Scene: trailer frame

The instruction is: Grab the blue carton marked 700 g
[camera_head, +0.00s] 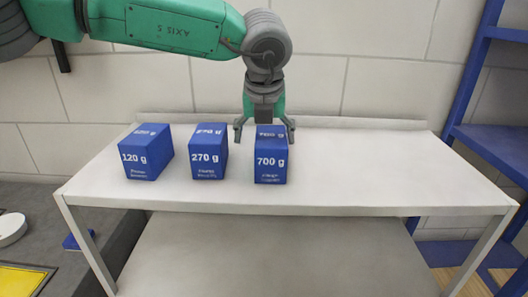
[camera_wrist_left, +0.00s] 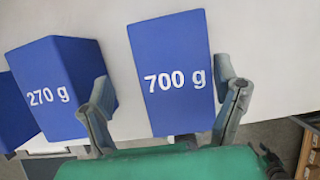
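The blue carton marked 700 g (camera_head: 270,164) stands upright on the white table, rightmost of three cartons. It also shows in the left wrist view (camera_wrist_left: 175,62), its label face up to the camera. My left gripper (camera_head: 265,138) is open, pointing down at the carton's far side, one finger to each side of its top. In the left wrist view the open fingers (camera_wrist_left: 164,76) flank the carton with gaps on both sides. The left finger there overlaps the 270 g carton (camera_wrist_left: 48,88) in the picture. No contact is visible. My right gripper is not in view.
The 270 g carton stands just left of the 700 g one in the head view (camera_head: 208,157), with the 120 g carton (camera_head: 145,155) further left. The white table (camera_head: 390,175) is clear to the right. A wall is behind; a blue rack (camera_head: 490,140) stands at right.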

